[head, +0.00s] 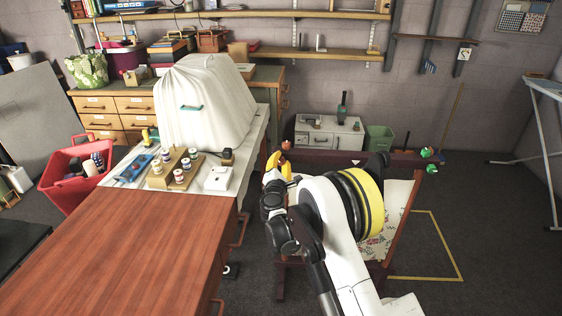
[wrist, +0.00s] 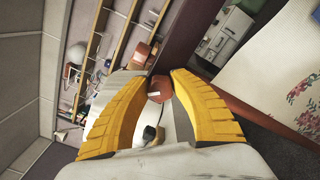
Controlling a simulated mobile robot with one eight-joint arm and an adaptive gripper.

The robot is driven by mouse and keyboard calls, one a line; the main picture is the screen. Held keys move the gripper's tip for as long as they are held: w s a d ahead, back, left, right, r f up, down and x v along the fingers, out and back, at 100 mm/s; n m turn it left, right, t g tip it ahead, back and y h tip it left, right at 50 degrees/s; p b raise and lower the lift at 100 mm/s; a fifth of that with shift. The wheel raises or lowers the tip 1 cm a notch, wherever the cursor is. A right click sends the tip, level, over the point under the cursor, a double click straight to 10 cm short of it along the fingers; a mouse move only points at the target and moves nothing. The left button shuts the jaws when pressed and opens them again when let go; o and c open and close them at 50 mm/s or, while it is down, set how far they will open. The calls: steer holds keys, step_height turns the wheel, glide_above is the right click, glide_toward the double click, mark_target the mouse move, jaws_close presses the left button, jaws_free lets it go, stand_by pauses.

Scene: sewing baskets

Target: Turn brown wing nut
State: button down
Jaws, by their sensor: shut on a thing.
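The brown wing nut (wrist: 157,86) is a small reddish-brown piece between the tips of my gripper's yellow fingers in the wrist view. My gripper (wrist: 160,82) is shut on it. In the head view my gripper (head: 274,160) is at the left end of a dark red wooden frame bar (head: 322,157). A small brown part (head: 286,145) shows just beyond the fingers there. The fingers and wrist hide most of this joint. A similar brown piece (wrist: 141,53) is just past the fingertips in the wrist view.
A floral cloth (head: 393,200) hangs in the frame, partly behind my arm. Green knobs (head: 432,154) sit at the frame's right end. A wooden worktable (head: 130,240) with spools and a white-covered object (head: 205,105) stands to the left. The floor on the right is mostly open.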

steer(key=m, duration=1.1)
steer(key=shift+f, duration=0.1)
steer(key=m, duration=0.4)
steer(key=shift+f, duration=0.1)
steer(key=m, duration=0.5)
steer(key=shift+m, duration=0.4)
steer(key=shift+a+m, duration=0.15)
steer(key=shift+m, duration=2.15)
steer(key=c, duration=1.1)
jaws_free()
steer(key=shift+o, duration=0.2)
